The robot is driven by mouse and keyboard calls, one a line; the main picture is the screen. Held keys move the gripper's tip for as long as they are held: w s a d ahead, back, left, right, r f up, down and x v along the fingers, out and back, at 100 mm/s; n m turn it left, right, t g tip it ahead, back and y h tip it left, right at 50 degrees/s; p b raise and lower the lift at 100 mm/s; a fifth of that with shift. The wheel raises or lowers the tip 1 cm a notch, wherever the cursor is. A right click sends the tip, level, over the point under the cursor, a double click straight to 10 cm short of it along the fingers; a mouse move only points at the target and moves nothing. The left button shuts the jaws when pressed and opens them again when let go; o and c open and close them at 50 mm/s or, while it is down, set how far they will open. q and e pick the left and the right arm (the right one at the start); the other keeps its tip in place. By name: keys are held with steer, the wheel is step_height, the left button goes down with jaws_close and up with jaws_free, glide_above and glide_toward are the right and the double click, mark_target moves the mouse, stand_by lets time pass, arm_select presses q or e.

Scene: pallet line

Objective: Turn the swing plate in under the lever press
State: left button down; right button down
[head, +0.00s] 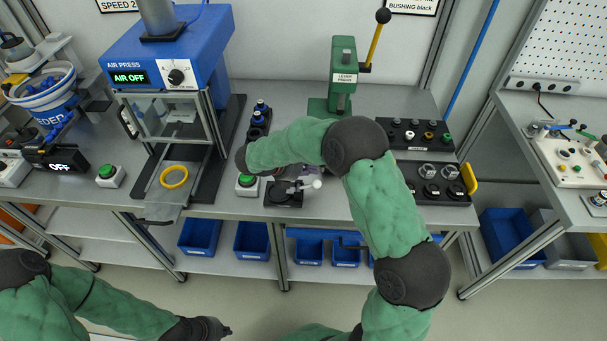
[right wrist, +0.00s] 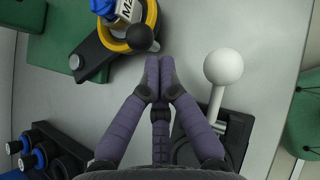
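The green lever press (head: 343,75) stands at the back of the table, its yellow lever with a black ball raised. In the right wrist view, the dark swing plate (right wrist: 97,60) sticks out from the green base. It carries a yellow ring (right wrist: 112,42) around a blue-and-white labelled part (right wrist: 122,10) and has a black knob (right wrist: 140,38). My right gripper (right wrist: 160,62) is shut, with nothing seen between its fingertips, close beside the knob; contact is unclear. My right arm hides the plate in the head view. My left gripper (head: 222,330) is low at the front, its fingers unclear.
A clamp with a white ball handle (right wrist: 222,68) stands just right of my right gripper. The blue air press (head: 170,60) is at left, with another yellow ring (head: 174,177) in it. Black trays of parts (head: 430,183) lie at right. A green button (head: 247,181) is at the table's middle.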

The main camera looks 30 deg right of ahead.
steer(key=shift+s+d, duration=0.1)
steer(key=shift+d, duration=0.1)
stand_by(0.4)
steer(key=shift+s+d+n, duration=0.15)
steer(key=shift+d+n, duration=0.1)
steer(key=shift+n, duration=0.05)
